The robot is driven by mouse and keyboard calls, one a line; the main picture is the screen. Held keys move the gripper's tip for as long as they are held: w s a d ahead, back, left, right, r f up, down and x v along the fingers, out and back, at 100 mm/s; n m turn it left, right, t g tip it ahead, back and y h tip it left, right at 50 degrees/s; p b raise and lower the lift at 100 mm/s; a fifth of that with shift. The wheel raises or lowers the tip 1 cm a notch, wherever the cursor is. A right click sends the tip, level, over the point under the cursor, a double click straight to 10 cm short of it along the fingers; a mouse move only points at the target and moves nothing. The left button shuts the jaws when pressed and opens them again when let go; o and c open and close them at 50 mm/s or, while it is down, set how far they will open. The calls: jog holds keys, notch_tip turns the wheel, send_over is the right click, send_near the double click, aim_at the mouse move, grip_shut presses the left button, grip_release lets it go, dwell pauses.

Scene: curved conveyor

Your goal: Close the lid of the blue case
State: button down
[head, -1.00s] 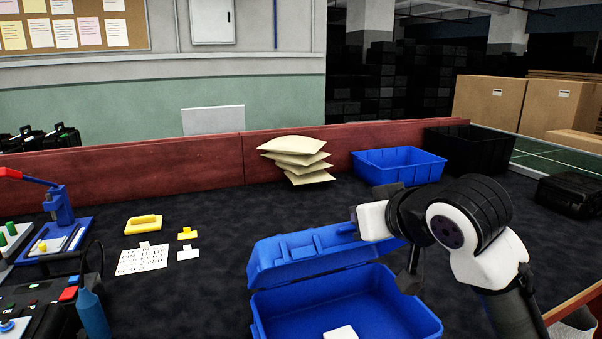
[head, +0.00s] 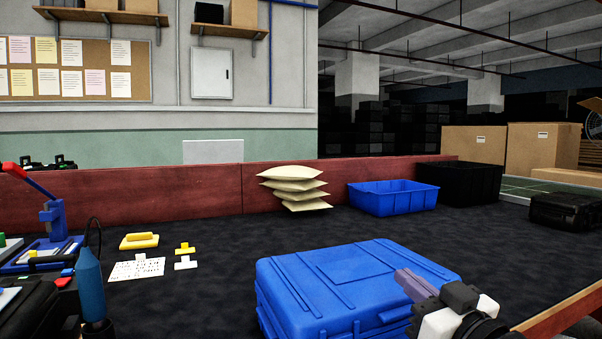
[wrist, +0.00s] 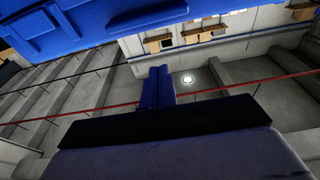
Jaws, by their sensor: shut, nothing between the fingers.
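The blue case (head: 340,285) stands on the dark table in front of me. Its lid is down over the base and the inside is hidden; I cannot tell whether it is latched. My gripper (head: 410,284) is at the case's right front, in front of the lid in the head view, with its fingers together and nothing held. I cannot tell whether it touches the lid. In the wrist view the shut fingers (wrist: 158,88) show in the middle, and the blue underside or side of the case (wrist: 70,25) fills the upper left.
A blue bin (head: 392,198) and a black bin (head: 458,184) stand at the back, beside stacked cream bags (head: 294,188). Yellow parts (head: 139,241) and a paper note (head: 136,269) lie to the left. A blue press (head: 54,222) is farther left. The middle table is clear.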

jog(key=shift+t, duration=0.4)
jog(key=shift+s+d+f+b, duration=0.1)
jog(key=shift+s+f+b, duration=0.1)
jog(key=shift+f+b, duration=0.65)
jog(key=shift+s+d+f+b, duration=0.1)
jog(key=shift+s+f+b, duration=0.15)
jog(key=shift+f+b, duration=0.6)
jog(key=shift+s+f+b, duration=0.2)
jog(key=shift+f+b, duration=0.2)
jog(key=shift+f, duration=0.85)
jog(key=shift+f, duration=0.1)
